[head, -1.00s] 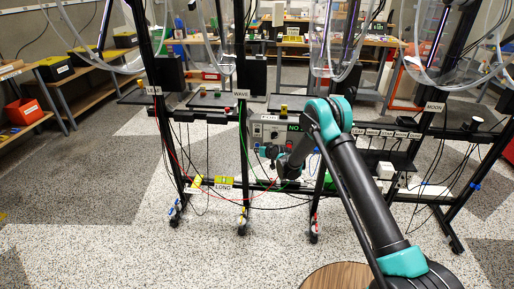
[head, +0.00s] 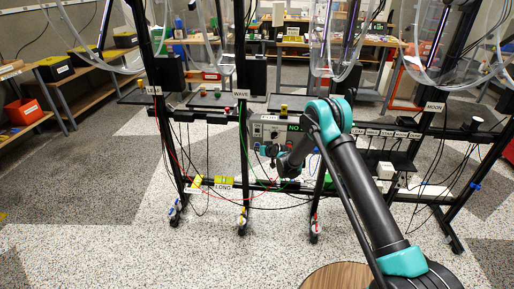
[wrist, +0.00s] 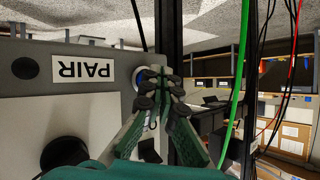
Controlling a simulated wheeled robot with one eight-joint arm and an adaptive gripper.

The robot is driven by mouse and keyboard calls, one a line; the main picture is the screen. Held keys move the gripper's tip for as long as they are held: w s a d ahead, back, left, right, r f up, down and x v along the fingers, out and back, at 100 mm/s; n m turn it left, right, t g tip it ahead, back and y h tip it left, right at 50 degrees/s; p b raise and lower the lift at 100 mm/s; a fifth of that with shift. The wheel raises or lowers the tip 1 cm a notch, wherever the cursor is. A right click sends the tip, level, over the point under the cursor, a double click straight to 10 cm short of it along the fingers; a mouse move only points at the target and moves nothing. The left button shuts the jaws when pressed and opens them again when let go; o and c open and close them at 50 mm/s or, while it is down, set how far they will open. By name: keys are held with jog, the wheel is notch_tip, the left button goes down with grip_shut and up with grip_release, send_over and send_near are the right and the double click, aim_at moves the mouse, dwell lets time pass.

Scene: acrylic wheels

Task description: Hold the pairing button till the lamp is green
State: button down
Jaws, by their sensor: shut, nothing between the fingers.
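In the wrist view a grey panel carries an upside-down PAIR label (wrist: 87,69). Beside the label, the pairing button (wrist: 138,77) shows as a pale ring with a blue edge, partly hidden by my fingertips. My gripper (wrist: 160,92) is shut and empty, with its tips at the button; I cannot tell whether they touch or press it. A dark round spot (wrist: 25,68) sits on the label's other side; it shows no green and I cannot tell if it is the lamp. In the head view the grey control box (head: 270,131) is partly behind my arm.
A black knob (wrist: 65,152) stands out from the panel near my gripper. A dark upright post runs close behind the fingers, with a green cable (wrist: 237,75) and red and black wires beside it. The floor (head: 100,220) in front of the rack is clear.

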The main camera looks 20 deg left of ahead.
jog(key=shift+w+a, duration=0.1)
jog(key=shift+w, duration=0.35)
dwell(0.4)
jog(key=shift+s, duration=0.1)
dwell(3.0)
jog(key=shift+s+d, duration=0.25)
jog(key=shift+s, duration=0.55)
jog(key=shift+s+d, duration=0.2)
jog(key=shift+s, duration=0.6)
jog(key=shift+s+d, duration=0.2)
jog(key=shift+s, duration=0.65)
jog(key=shift+s+d, duration=0.2)
jog(key=shift+s, duration=0.6)
